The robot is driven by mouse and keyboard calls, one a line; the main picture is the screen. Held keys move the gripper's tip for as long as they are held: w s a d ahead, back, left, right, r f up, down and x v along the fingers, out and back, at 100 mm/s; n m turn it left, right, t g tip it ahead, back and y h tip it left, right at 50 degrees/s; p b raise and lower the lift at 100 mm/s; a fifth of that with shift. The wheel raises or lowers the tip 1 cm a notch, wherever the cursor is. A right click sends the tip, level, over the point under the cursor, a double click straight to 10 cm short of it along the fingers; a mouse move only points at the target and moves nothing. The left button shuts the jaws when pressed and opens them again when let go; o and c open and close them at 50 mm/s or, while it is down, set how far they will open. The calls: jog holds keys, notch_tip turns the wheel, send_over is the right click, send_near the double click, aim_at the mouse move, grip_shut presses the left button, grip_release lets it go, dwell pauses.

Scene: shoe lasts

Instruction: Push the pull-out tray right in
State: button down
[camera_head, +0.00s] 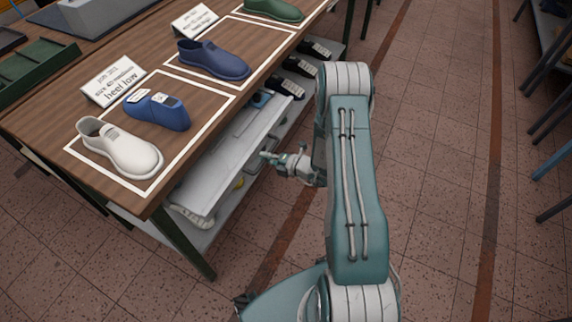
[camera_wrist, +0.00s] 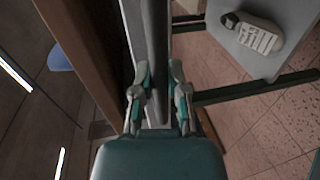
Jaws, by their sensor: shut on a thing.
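The pull-out tray (camera_head: 222,165) is a long pale grey tray under the near side of the wooden table. It sticks out past the tabletop's edge. My gripper (camera_head: 268,157) is at the tray's outer long edge. In the wrist view, my gripper (camera_wrist: 159,100) has one finger on each side of a long dark grey bar (camera_wrist: 158,50), which seems to be the tray's front edge or handle. The fingers are shut on it. The tray's inner part is hidden under the tabletop.
Tiled floor (camera_head: 440,150) to the right is free.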

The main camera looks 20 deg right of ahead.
aim_at(236, 146)
jog(key=x, duration=0.3)
jog(key=r+x, duration=0.1)
jog(key=x, duration=0.7)
jog(key=shift+a+r, duration=0.2)
jog(key=shift+r, duration=0.1)
jog(key=shift+w, duration=0.1)
jog(key=c, duration=0.7)
grip_release()
jog(key=shift+a, duration=0.1)
jog(key=shift+o, duration=0.3)
jog(key=shift+w+a+r, duration=0.1)
jog(key=shift+w, duration=0.1)
jog(key=shift+s, duration=0.1)
jog(key=v, duration=1.1)
jog(key=shift+s+d+r, duration=0.1)
jog(key=shift+s+d, duration=0.15)
jog(key=shift+d, duration=0.05)
